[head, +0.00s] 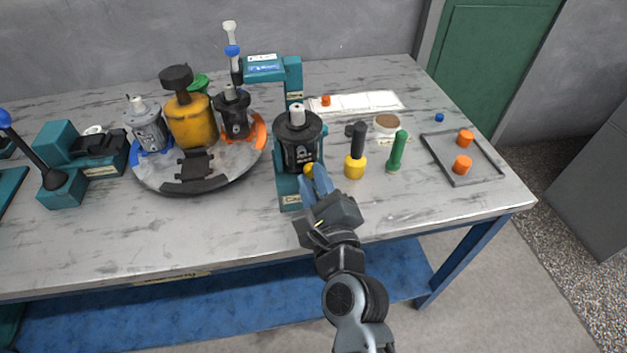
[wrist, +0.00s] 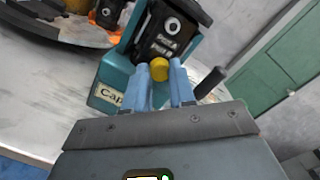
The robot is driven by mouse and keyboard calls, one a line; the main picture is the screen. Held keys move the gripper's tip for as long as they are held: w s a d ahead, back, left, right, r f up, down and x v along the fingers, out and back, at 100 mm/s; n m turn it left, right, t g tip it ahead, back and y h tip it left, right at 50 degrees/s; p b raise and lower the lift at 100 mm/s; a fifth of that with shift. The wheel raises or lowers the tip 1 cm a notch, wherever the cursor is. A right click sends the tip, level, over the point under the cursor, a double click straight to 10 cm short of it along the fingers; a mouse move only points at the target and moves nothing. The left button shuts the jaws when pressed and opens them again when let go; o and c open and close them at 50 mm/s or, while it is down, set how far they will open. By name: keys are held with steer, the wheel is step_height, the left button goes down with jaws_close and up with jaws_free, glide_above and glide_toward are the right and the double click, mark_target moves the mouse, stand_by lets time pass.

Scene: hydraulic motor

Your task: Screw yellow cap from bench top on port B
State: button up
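My gripper (head: 317,182) reaches from the front to the black hydraulic motor (head: 298,140) in the teal stand. In the wrist view my gripper (wrist: 163,80) has its two blue fingers on either side of the small yellow cap (wrist: 159,69), closed around it. The yellow cap (head: 309,169) also shows at the fingertips in the head view. It is at the lower front of the motor (wrist: 168,35), by the port labels. I cannot tell whether it touches the port, which the cap and fingers hide.
Right of the motor stand a yellow-based black tool (head: 356,155) and a green-handled tool (head: 396,152). A grey tray (head: 443,162) with orange caps (head: 463,165) lies at the right. The bench front is clear.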

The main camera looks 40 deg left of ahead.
steer(key=shift+s+d+f+h, duration=0.2)
steer(key=shift+d+f+h, duration=0.1)
steer(key=shift+d+f, duration=0.95)
steer(key=shift+s+d+r, duration=0.3)
steer(key=shift+s+d, duration=0.1)
steer(key=shift+s, duration=0.2)
steer(key=shift+o, duration=0.5)
steer(key=o, duration=0.5)
steer(key=shift+r, duration=0.1)
steer(key=shift+c, duration=0.2)
steer(key=shift+a, duration=0.1)
steer(key=b+v, duration=0.1)
steer(key=v, duration=0.5)
steer(key=shift+w, duration=0.1)
